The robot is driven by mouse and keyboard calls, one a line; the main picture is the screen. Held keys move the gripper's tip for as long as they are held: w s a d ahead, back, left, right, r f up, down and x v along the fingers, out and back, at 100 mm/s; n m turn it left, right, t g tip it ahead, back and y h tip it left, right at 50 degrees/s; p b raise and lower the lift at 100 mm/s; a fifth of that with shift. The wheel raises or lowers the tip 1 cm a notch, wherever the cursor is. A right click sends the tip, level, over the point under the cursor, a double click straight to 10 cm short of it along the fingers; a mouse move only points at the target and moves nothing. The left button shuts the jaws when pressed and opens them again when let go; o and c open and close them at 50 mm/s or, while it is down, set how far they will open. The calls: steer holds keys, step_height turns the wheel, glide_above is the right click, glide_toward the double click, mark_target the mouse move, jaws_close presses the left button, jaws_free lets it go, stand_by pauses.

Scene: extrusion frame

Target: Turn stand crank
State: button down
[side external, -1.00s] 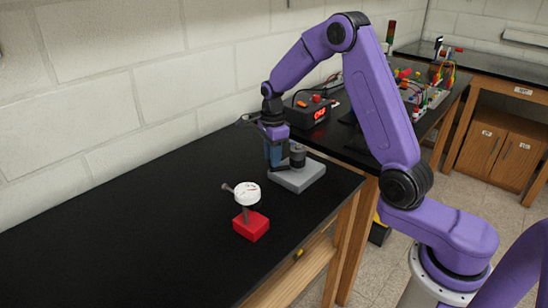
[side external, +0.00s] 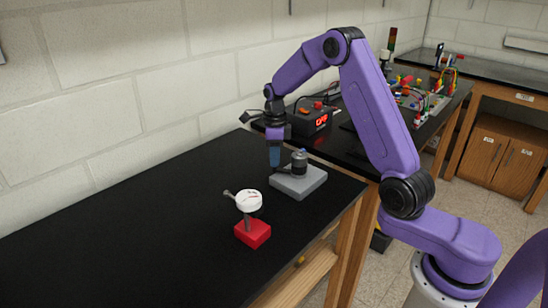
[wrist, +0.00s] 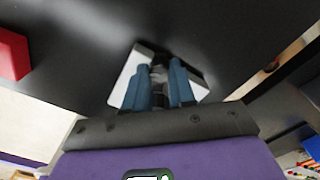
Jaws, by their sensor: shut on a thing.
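A grey block stand (side external: 312,183) sits on the black bench and carries a dark upright hub (side external: 300,163) with a grey top. My gripper (side external: 275,163) points straight down at the hub's left side, low over the stand. In the wrist view, its blue fingers (wrist: 159,88) are shut on a dark, narrow crank handle (wrist: 159,78). The pale stand base shows behind them in the wrist view (wrist: 134,68). The fingers hide much of the handle and crank arm.
A red block (side external: 253,234) with a post, a white round top (side external: 249,201) and a side knob stands nearer the camera. A control box with a red display (side external: 317,120) is behind on another bench. The bench's left part is clear.

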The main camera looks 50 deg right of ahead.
steer(key=shift+w+d+r+m, duration=0.1)
steer(key=shift+w+d+m, duration=0.1)
steer(key=shift+d+m, duration=0.75)
steer(key=shift+w+d+m, duration=0.2)
steer(key=shift+d+m, duration=0.35)
steer(key=shift+m, duration=0.8)
steer(key=shift+d, duration=0.15)
steer(key=c, duration=0.9)
jaws_free()
steer(key=shift+c, duration=0.2)
step_height(320, 180, up, 17)
steer(key=shift+r, duration=0.2)
